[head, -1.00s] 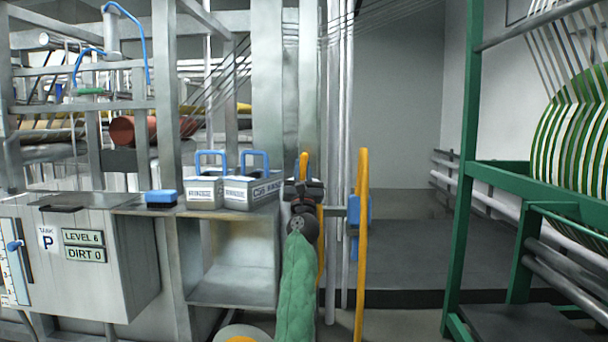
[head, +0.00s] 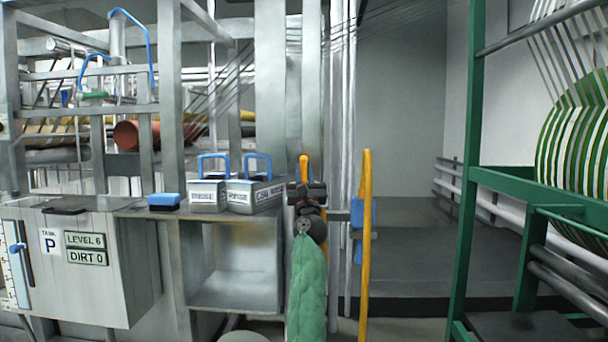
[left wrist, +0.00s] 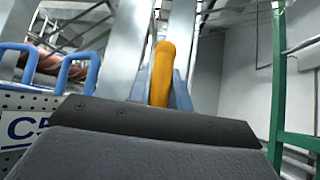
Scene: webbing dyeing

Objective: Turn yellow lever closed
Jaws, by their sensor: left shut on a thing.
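The yellow lever (left wrist: 163,75) stands upright between the fingers of my left gripper (left wrist: 163,92) in the left wrist view. In the head view only the lever's rounded top (head: 304,165) shows above my left gripper (head: 305,184); its lower part is hidden behind the gripper and my green-sleeved arm. My left gripper is shut on the lever. My right gripper is in neither view.
A tall yellow bar (head: 365,250) with a blue block (head: 356,213) stands just right of my arm. Two blue-handled boxes (head: 207,195) (head: 255,195) sit on the shelf at left. A green frame (head: 463,200) stands at right, with open floor between.

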